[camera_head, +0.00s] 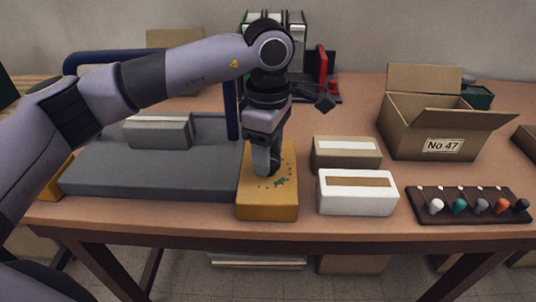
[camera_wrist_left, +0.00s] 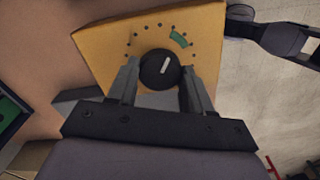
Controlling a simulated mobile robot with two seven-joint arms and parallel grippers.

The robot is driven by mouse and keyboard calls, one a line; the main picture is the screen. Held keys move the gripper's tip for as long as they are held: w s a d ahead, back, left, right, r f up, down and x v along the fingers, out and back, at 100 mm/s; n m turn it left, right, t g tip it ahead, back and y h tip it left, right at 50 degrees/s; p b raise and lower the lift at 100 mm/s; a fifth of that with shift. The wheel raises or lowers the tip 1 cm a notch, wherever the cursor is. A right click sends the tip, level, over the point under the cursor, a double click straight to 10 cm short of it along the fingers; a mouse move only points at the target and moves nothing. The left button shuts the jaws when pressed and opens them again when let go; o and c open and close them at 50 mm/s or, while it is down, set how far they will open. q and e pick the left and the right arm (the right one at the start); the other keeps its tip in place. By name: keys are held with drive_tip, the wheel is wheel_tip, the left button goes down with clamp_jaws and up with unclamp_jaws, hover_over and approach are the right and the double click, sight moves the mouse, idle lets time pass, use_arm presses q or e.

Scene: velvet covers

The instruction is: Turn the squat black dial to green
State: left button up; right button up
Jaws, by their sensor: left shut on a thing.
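The squat black dial (camera_wrist_left: 160,70) sits on top of a yellow box (camera_wrist_left: 105,45), ringed by small dark dots. A white line on the dial points up in the left wrist view, a little left of the green patch (camera_wrist_left: 180,38) on the ring. The yellow box also shows in the head view (camera_head: 267,206), near the table's front edge. My left gripper (camera_head: 267,165) points down at the box and is shut on the dial, one finger on each side. In the head view the gripper mostly hides the dial. My right gripper is not in view.
A grey scale-like platform (camera_head: 150,178) stands close left of the yellow box. A white box (camera_head: 357,200) and a cardboard box (camera_head: 346,152) stand to its right. Farther right are an open carton (camera_head: 430,132) marked No 47 and a dark board (camera_head: 470,212) with several coloured knobs.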

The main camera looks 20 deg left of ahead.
use_arm(q)
drive_tip(key=shift+r+m+b, duration=0.1)
drive_tip(key=shift+m+b, duration=0.25)
drive_tip(key=shift+m, duration=1.25)
drive_tip(key=o, duration=1)
drive_tip(key=shift+o, duration=0.2)
wheel_tip(320, 180, up, 7)
drive_tip(key=shift+r, duration=0.1)
